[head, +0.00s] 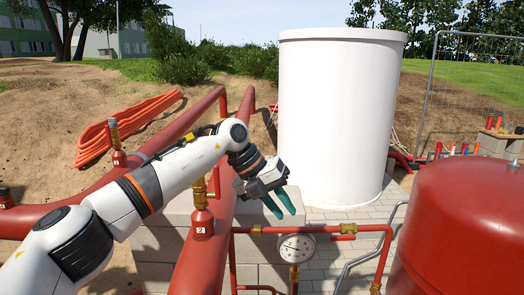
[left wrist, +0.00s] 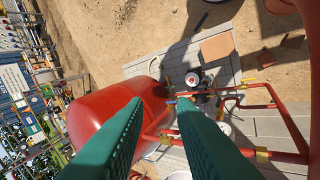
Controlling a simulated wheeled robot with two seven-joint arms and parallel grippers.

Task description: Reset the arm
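My left arm reaches in from the left in the head view. Its gripper (head: 286,213), with two teal fingers, hangs pointing down and to the right, above the red pipework and in front of the white tank. In the left wrist view the two fingers of my left gripper (left wrist: 160,101) stand apart with nothing between them. The gripper is open and empty. My right gripper is in neither view.
A white tank (head: 335,110) stands behind the gripper. A red vessel (head: 465,235) is at the lower right. A pressure gauge (head: 296,248) sits below the fingers on red piping. A valve tagged 2 (head: 202,224) stands beside my arm. Orange hoses (head: 120,128) lie on the sand.

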